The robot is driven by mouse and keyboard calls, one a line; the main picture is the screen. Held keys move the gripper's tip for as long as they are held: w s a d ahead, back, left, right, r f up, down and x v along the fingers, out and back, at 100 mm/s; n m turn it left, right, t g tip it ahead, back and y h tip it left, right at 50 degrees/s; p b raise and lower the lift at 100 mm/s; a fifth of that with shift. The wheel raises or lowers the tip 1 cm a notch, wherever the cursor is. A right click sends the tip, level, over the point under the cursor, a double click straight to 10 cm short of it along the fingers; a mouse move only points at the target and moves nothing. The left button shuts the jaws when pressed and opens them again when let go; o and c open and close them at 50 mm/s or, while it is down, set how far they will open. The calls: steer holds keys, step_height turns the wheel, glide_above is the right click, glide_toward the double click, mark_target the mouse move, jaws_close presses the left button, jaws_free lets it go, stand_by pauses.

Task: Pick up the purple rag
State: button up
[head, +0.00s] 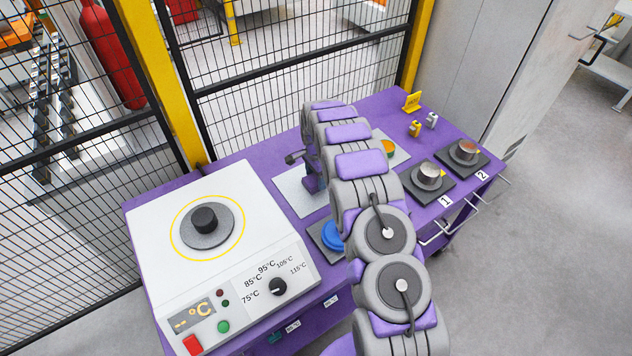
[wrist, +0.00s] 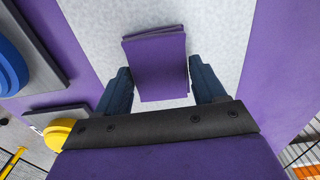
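The purple rag (wrist: 156,65) is a folded rectangular stack lying on a light grey plate (wrist: 95,25) in the wrist view. My gripper (wrist: 160,68) is open, with one dark blue finger on each side of the rag. The fingers sit close to the rag's side edges; whether either touches cannot be told. In the head view my gripper (head: 307,172) is low over the grey plate (head: 295,190) on the purple table, and my arm hides the rag there.
The purple table (head: 255,165) carries a white heater box (head: 225,265) at the left, a blue round part (head: 332,235) near the front and metal cups on dark pads (head: 430,177) at the right. A mesh fence (head: 290,60) stands behind.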

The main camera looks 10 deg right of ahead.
mark_target(316, 178)
steer(key=c, duration=0.6)
steer(key=shift+o, duration=0.2)
step_height(316, 178, up, 10)
steer(key=p, duration=0.1)
steer(key=shift+p, duration=0.4)
steer(key=o, duration=0.5)
steer(key=c, duration=0.4)
